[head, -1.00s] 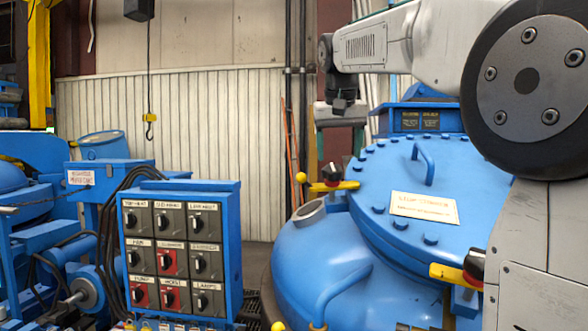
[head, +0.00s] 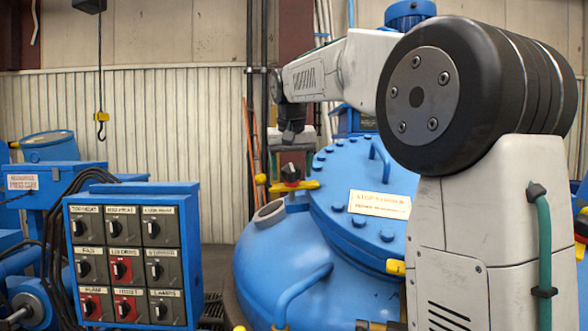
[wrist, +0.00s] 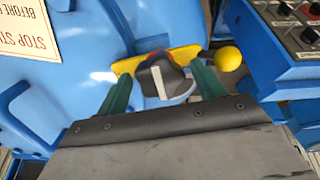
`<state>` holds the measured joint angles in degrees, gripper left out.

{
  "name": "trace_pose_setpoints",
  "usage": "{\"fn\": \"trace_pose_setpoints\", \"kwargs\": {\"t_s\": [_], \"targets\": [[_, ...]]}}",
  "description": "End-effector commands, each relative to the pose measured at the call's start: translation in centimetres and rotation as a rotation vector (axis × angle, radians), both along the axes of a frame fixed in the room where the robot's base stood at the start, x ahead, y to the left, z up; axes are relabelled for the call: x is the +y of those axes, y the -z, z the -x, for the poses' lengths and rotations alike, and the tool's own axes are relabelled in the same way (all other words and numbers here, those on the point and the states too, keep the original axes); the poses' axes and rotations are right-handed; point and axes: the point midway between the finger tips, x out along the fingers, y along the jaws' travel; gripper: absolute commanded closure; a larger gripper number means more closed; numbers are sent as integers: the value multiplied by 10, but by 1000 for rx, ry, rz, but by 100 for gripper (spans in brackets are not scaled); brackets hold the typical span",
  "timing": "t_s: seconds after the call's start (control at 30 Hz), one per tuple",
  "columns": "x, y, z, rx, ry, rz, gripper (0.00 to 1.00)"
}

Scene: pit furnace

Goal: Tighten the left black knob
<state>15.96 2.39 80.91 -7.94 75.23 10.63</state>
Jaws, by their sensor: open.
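The left black knob (head: 291,174) sits on a yellow bar at the left rim of the blue furnace lid (head: 335,210). It has a white pointer line and a red base, which also show in the wrist view (wrist: 160,82). My gripper (head: 291,141) is just above the knob in the head view, with a small gap. In the wrist view my gripper (wrist: 161,76) is open, with one green finger on each side of the knob. I cannot tell whether either finger touches it. The yellow bar (wrist: 183,55) passes beyond the fingertips.
A blue switch panel (head: 193,250) with several black and red switches stands left of the furnace. A yellow ball (wrist: 228,58) ends the bar near it. A warning plate (head: 380,204) is on the lid. A hook (head: 101,116) hangs at the back left.

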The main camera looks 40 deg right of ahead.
Motion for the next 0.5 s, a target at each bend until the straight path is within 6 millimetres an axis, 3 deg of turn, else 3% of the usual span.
{"fn": "trace_pose_setpoints", "kwargs": {"t_s": [0.1,0.27,0.3,0.37,0.5], "targets": [[0,0,0,0,0,0,31],[-1,0,0,1,1,0,73],[-1,0,0,1,1,0,76],[-11,0,1,1,5,1,76],[-4,0,1,-1,10,-1,76]]}}
